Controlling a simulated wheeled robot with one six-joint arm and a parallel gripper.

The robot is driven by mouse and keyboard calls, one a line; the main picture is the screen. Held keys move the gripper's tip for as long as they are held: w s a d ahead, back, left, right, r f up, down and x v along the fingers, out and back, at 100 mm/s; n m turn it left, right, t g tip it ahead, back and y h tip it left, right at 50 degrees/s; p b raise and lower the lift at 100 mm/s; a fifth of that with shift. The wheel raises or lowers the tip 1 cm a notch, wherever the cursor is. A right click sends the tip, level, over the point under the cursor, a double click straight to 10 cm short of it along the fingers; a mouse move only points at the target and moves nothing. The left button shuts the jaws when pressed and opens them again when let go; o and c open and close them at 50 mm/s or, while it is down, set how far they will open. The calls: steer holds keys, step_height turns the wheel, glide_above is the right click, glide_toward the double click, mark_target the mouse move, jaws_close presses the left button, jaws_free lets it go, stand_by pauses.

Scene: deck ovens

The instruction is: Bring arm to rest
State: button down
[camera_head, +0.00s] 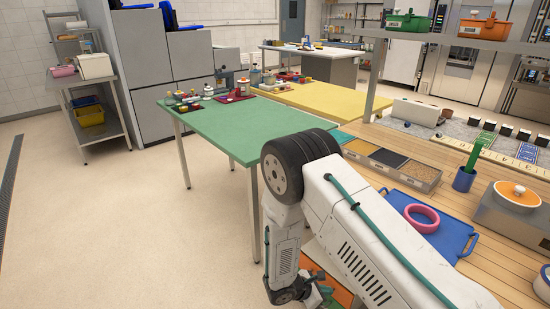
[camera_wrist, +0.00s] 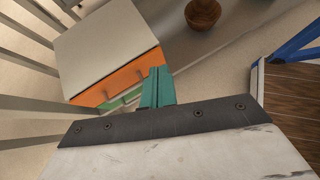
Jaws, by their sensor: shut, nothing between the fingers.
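My white arm (camera_head: 365,240) reaches in from the lower right of the head view and bends down at a large dark joint in front of the green table. My gripper (camera_head: 322,293) hangs low at the bottom edge of that view, beside the wooden counter, small and partly cut off. In the wrist view my gripper (camera_wrist: 157,80) shows its teal fingers together with nothing between them. Past the fingertips is a pale-topped cabinet with orange and green drawer fronts (camera_wrist: 122,78). I cannot tell the gap between the fingers and the cabinet.
The green table (camera_head: 225,125) stands just beyond my arm. The wooden counter (camera_head: 490,262) at the right carries a blue tray (camera_head: 455,238), a pink ring (camera_head: 421,217) and a blue cup (camera_head: 464,180). Open floor (camera_head: 100,230) lies at the left. A brown bowl (camera_wrist: 203,13) shows in the wrist view.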

steer(key=s+d+r+m+g, duration=0.2)
steer(key=s+r+m, duration=0.15)
steer(key=r, duration=0.55)
steer(key=s+d+r+m+g+y, duration=0.15)
steer(key=r+m, duration=0.25)
steer(key=r, duration=0.4)
steer(key=s+d+r+m+g, duration=0.3)
steer(key=r+m, duration=0.1)
steer(key=r, duration=0.5)
steer(key=s+d+r+m+t+y, duration=0.1)
steer(key=s+r+m+y, duration=0.3)
steer(key=s+r, duration=0.5)
steer(key=s+d+r+m+t+y, duration=0.2)
steer(key=s+r+m, duration=0.4)
steer(key=s+r, duration=0.4)
steer(key=shift+d+r+t+y, duration=0.2)
steer(key=shift+r+t+y, duration=0.35)
steer(key=shift+r+y, duration=1.2)
